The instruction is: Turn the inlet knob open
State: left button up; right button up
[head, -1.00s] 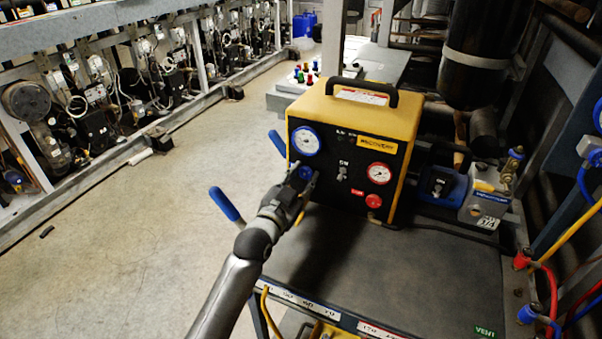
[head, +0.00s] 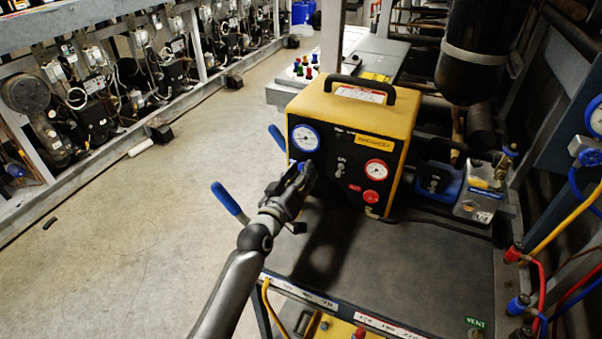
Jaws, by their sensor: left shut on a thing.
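The yellow and black recovery machine (head: 345,140) stands on the grey cart top, its front panel facing me. The inlet knob (head: 299,167) is a small blue knob low on the left of the panel, under the blue-rimmed gauge (head: 306,138). My left gripper (head: 302,175) reaches up from below and is shut on the blue knob. The fingers hide most of the knob, so its exact angle cannot be read. My right gripper is not in view.
A red-rimmed gauge (head: 377,169) and a red knob (head: 371,197) are on the panel's right. A blue and silver pump (head: 480,193) stands to the right. The grey cart top (head: 400,265) is clear in front. Blue-gripped handles (head: 228,200) stick out at the left.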

pick_arm(q)
jog(key=shift+n, duration=0.4)
jog(key=o, duration=1)
jog(key=shift+o, duration=0.2)
jog(key=v, duration=1.2)
jog(key=shift+f, duration=0.1)
